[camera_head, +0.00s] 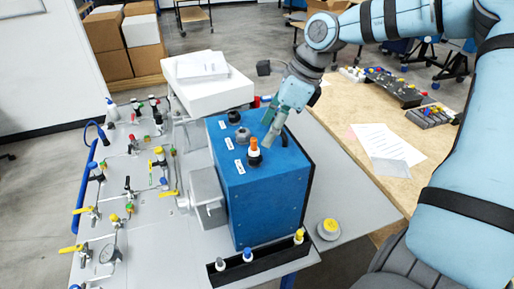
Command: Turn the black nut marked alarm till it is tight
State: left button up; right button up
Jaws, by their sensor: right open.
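The blue analyser box (262,195) stands on the grey table. Its top carries a black nut (233,117) at the back, a grey fitting (242,136) in the middle and a dark nut (254,159) in front, with a white and orange piece (254,145) standing in it. A small white label lies beside each; the writing is too small to read, so I cannot tell which is marked alarm. My right gripper (274,139) is open, pointing down just right of the orange piece and close to it. Whether it touches anything is unclear. My left gripper is not in view.
A black rack (258,261) with several capped pieces lies before the box, and a yellow-topped round piece (329,229) at its right. A panel of valves and gauges (130,185) fills the left. A white box (205,90) stands behind; a wooden table (350,115) is at right.

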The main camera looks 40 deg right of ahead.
aim_at(257, 150)
jog(key=x, duration=0.5)
jog(key=shift+s, duration=0.1)
jog(key=w+f, duration=0.2)
jog(key=shift+a+f, duration=0.35)
jog(key=shift+a, duration=0.05)
jog(key=shift+w+f, duration=0.15)
jog(key=shift+f, duration=0.15)
jog(key=shift+s+r, duration=0.15)
jog(key=shift+s, duration=0.3)
jog(key=c, duration=0.3)
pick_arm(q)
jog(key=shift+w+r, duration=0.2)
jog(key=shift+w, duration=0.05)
pick_arm(e)
jog(key=c, duration=0.9)
